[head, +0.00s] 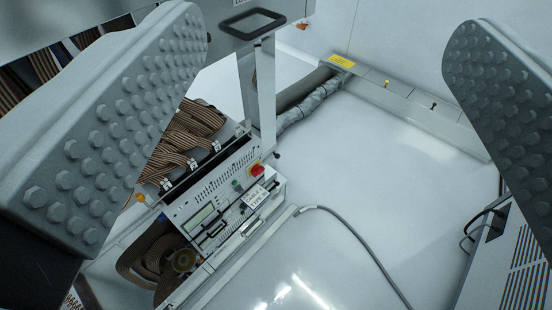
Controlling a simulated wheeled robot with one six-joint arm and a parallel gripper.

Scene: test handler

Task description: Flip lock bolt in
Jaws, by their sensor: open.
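My gripper (328,40) is open, with one studded grey finger at the left and the other at the upper right. Nothing is held between them. I cannot tell for sure which part is the lock bolt. A small yellow knob (387,84) and a dark-tipped pin (433,105) stand on the pale rail at the upper right. An orange knob (140,197) shows at the left, close to the left finger's edge in the picture. A black loop handle (252,24) on a pale upright post stands between the fingers, left of centre.
A control panel (215,205) with a red rotary switch (257,169) sits below the post. Bundled brown ribbon cables (190,135) lie beside it. A grey cable (350,228) crosses the clear white floor (370,170). A vented box (500,255) is at the lower right.

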